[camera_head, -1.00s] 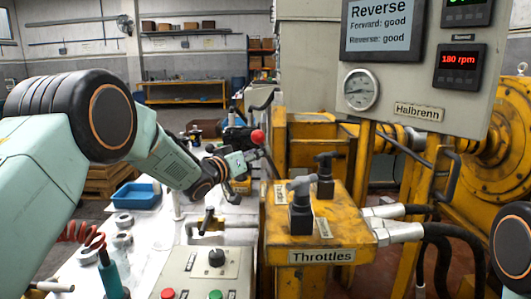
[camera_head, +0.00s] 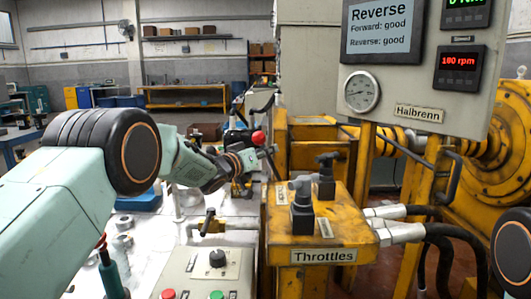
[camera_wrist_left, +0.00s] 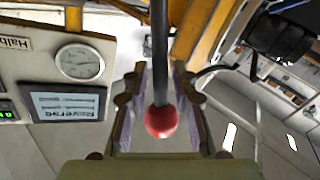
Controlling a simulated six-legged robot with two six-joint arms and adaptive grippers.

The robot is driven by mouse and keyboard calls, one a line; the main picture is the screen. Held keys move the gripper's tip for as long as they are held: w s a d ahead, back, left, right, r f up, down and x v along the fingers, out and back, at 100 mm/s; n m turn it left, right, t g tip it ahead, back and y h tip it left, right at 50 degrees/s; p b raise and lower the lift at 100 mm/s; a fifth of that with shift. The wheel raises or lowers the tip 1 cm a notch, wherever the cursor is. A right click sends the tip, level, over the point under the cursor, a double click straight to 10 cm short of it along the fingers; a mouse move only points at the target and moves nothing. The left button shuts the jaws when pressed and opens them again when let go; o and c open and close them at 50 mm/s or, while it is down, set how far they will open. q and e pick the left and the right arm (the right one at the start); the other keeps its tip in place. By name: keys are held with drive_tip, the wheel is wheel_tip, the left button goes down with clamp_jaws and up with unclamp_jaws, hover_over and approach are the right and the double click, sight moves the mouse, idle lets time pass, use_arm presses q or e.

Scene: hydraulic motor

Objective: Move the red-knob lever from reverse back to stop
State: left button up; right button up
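The red knob (camera_head: 258,137) tops a dark lever (camera_head: 273,165) that rises behind the yellow throttle stand. My left gripper (camera_head: 268,152) is at the lever, just below and beside the knob in the head view. In the left wrist view, the red knob (camera_wrist_left: 160,121) and its dark rod lie between the two fingers of the left gripper (camera_wrist_left: 158,85). The fingers are apart, with a gap on each side of the knob. The display screen (camera_head: 380,30) reads "Reverse", with "Forward: good" and "Reverse: good". My right gripper is out of view.
The yellow throttle stand (camera_head: 340,232) with two dark-handled valves (camera_head: 302,212) is right of the lever. The control box (camera_head: 207,272) with knob and buttons is in front. A gauge (camera_head: 361,90) and a speed readout of 180 rpm (camera_head: 460,62) are on the panel.

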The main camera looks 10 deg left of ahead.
use_arm(q)
clamp_jaws()
idle(0.3)
drive_tip(key=shift+r, duration=0.1)
drive_tip(key=shift+d+r+p, duration=0.1)
drive_tip(key=shift+d+p, duration=0.05)
drive_tip(key=shift+p, duration=0.35)
drive_tip(key=d+m+p, duration=0.1)
drive_tip(key=p, duration=0.2)
drive_tip(key=d+m+g+y+p, duration=0.1)
drive_tip(key=p, duration=0.1)
drive_tip(key=d+r+p, duration=0.1)
drive_tip(key=p, duration=0.2)
drive_tip(key=shift+w+d+r+m+g+p, duration=0.1)
drive_tip(key=shift+w+d+m+g+p, duration=0.2)
drive_tip(key=shift+w+d+m+g, duration=0.1)
drive_tip(key=shift+w+d+f+m+g+y+p, duration=0.15)
drive_tip(key=shift+d+m+y+p, duration=0.1)
drive_tip(key=shift+d+p, duration=0.15)
drive_tip(key=shift+d+f+m+g+y+p, duration=0.15)
drive_tip(key=shift+d+y+p, duration=0.1)
drive_tip(key=shift+p, duration=0.25)
drive_tip(key=shift+r, duration=0.1)
drive_tip(key=shift+o, duration=1.6)
unclamp_jaws()
